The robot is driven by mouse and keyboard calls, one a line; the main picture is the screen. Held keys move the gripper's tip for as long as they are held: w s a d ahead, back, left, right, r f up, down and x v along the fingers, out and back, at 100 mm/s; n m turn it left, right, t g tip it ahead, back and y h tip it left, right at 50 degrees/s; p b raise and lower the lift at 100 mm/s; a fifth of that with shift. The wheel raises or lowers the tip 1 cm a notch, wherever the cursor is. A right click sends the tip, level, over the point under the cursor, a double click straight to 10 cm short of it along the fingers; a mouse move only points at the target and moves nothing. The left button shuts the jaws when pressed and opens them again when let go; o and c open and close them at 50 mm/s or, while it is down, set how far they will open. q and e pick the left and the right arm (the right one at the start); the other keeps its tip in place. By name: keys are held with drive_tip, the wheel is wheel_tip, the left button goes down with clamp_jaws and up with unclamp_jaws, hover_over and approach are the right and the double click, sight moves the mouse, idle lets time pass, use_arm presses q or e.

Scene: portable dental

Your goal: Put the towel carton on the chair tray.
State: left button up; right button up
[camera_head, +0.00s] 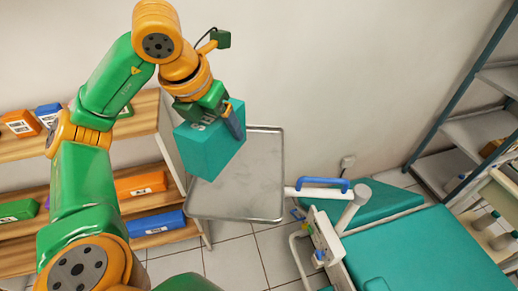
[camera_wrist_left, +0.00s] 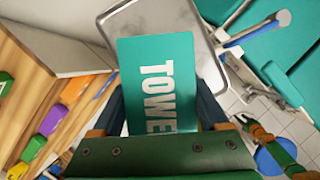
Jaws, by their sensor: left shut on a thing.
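The towel carton (camera_head: 212,147) is a teal box with white lettering. My left gripper (camera_head: 232,115) is shut on it and holds it in the air over the left part of the chair tray. In the left wrist view the carton (camera_wrist_left: 160,75) sits between the two fingers (camera_wrist_left: 160,112), with "TOWE" readable and the rest hidden by the gripper. The chair tray (camera_head: 255,185) is a bare grey metal tray with a raised rim; the carton hides its upper left part. The tray also shows behind the carton in the left wrist view (camera_wrist_left: 185,22).
A wooden shelf unit (camera_head: 145,180) with several coloured boxes stands left of the tray. A teal dental chair (camera_head: 425,250) with a blue-handled arm (camera_head: 322,183) is at the right. A metal rack (camera_head: 480,125) stands at the far right. The visible tray surface is clear.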

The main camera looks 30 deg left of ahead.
sight(243, 129)
use_arm(q)
drive_tip(key=w, duration=0.1)
drive_tip(key=w+d+f, duration=0.2)
drive_tip(key=shift+w+d+f, duration=0.25)
drive_tip(key=shift+w, duration=0.15)
drive_tip(key=x, duration=0.3)
drive_tip(key=w+d+p+x, duration=0.1)
drive_tip(key=x, duration=0.2)
drive_tip(key=p+x, duration=0.1)
drive_tip(key=x, duration=0.2)
drive_tip(key=shift+w+d, duration=0.25)
drive_tip(key=shift+d, duration=0.15)
drive_tip(key=shift+f, duration=0.25)
drive_tip(key=o, duration=1.4)
drive_tip(key=shift+w, duration=0.1)
drive_tip(key=shift+o, duration=0.2)
drive_tip(key=v, duration=1.2)
use_arm(e)
drive_tip(key=shift+s+r, duration=0.2)
drive_tip(key=shift+r, duration=0.35)
drive_tip(key=shift+s+r, duration=0.15)
drive_tip(key=shift+r, duration=0.35)
